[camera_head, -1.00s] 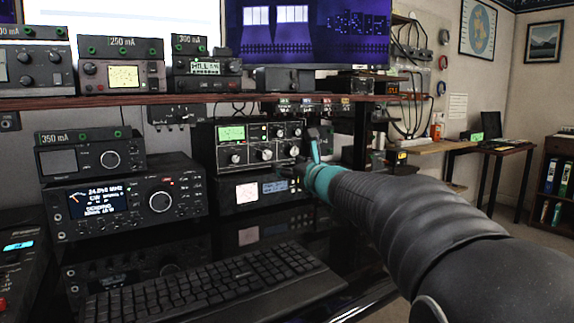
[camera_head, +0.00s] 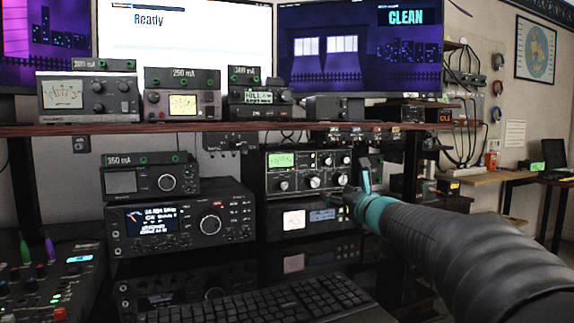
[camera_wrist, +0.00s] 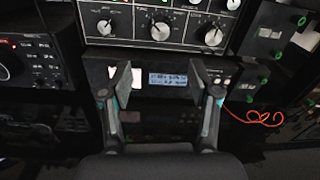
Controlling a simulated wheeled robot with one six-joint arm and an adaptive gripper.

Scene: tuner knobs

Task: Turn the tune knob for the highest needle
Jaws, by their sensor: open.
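The tuner (camera_head: 269,188) is a dark box with a lit green needle meter (camera_head: 281,160) and several pale-pointer knobs, on the right of the desk. Its lower row shows in the wrist view: a left knob (camera_wrist: 104,26), a middle knob (camera_wrist: 160,31) and a right knob (camera_wrist: 212,36). My gripper (camera_wrist: 158,75) is open and empty, below the lower knobs in the wrist view, touching none. It also shows in the head view (camera_head: 354,193), right of the tuner.
A lower unit with a small blue display (camera_head: 322,215) sits under the tuner. A large radio (camera_head: 180,218) stands to the left, with a keyboard (camera_head: 265,300) in front. A shelf (camera_head: 60,129) with several meters runs above. An orange cable (camera_wrist: 262,118) lies at right.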

